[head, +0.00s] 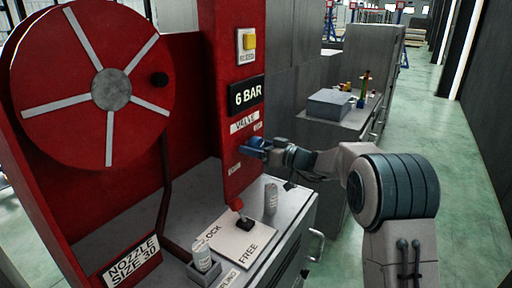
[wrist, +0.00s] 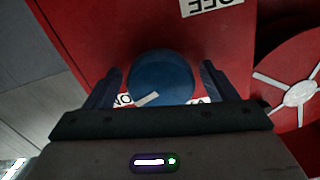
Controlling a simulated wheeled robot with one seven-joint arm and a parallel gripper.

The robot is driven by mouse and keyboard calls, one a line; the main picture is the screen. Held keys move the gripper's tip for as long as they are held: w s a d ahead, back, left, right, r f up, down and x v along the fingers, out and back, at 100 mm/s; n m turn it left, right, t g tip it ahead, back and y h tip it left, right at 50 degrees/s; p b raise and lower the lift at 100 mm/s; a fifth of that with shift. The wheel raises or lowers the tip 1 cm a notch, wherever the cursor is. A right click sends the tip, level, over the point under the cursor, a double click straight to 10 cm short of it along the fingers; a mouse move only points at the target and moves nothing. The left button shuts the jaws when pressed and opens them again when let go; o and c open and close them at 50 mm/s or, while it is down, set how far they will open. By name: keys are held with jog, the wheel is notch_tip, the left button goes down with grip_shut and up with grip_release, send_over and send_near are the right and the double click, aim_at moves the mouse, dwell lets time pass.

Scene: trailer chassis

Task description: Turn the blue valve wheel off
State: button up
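The round blue valve wheel (wrist: 160,75) sits on the red panel in the wrist view, between the two fingers of my gripper (wrist: 159,85). The fingers stand apart, one on each side of the wheel, with a narrow gap visible on both sides. The OFF label (wrist: 212,6) shows upside down at the top. In the head view my gripper (head: 256,148) is at the red panel below the VALVE sign (head: 244,122); the wheel is hard to tell from the fingers there.
A red hose reel (head: 60,100) stands left of the panel. Below are a bench top with a lever plate (head: 236,238), a red-knobbed lever (head: 238,206) and grey cylinders (head: 271,198). A yellow button (head: 249,41) is higher on the panel. The green floor at right is open.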

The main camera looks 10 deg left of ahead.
jog(key=c, duration=0.9)
jog(key=shift+o, duration=0.2)
